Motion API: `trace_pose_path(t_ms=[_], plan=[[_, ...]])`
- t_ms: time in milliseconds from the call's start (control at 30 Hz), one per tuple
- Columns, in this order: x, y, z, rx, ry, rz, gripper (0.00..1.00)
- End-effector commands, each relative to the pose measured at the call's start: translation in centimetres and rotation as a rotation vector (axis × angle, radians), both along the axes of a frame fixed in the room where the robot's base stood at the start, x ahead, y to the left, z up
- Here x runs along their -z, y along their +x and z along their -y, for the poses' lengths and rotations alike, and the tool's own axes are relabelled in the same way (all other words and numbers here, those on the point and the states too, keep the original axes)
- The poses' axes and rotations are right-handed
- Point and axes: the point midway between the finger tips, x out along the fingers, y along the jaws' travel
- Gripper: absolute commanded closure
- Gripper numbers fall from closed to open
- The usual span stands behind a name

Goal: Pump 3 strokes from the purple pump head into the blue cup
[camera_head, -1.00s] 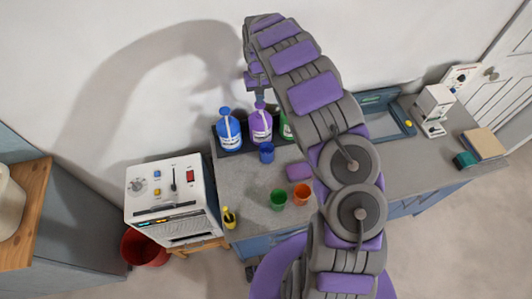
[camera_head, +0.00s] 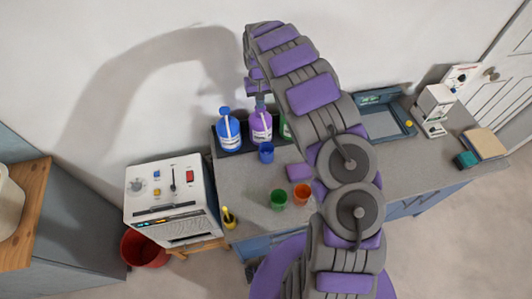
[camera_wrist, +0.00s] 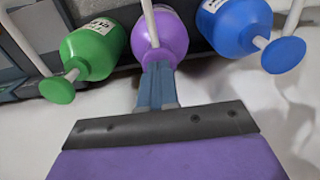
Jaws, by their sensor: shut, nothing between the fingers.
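The purple pump bottle (camera_head: 261,128) stands on a dark tray at the back of the counter, between the blue bottle (camera_head: 228,132) and the green bottle (camera_head: 286,129). My gripper (camera_head: 260,101) is shut and empty, pointing down right over the top of the purple bottle. In the wrist view, my shut fingers (camera_wrist: 157,72) reach to the purple bottle (camera_wrist: 160,38) and cover its pump head. Whether they touch or press it I cannot tell. The blue cup (camera_head: 266,153) stands upright on the counter in front of the purple bottle.
The blue pump head (camera_wrist: 284,54) and green pump head (camera_wrist: 57,90) flank my fingers. A white control box (camera_head: 170,200) stands left.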

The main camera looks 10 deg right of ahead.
Motion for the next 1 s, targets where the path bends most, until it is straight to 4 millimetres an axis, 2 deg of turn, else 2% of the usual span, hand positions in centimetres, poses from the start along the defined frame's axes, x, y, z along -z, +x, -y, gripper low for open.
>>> trace_pose_path(t_ms=[233, 800, 1000], plan=[[-0.3, -0.1, 0.0, 0.000, 0.000, -0.004, 1.00], [-3.5, -0.1, 0.0, 0.000, 0.000, -0.001, 1.00], [-3.6, -0.1, 0.0, 0.000, 0.000, -0.001, 1.00]])
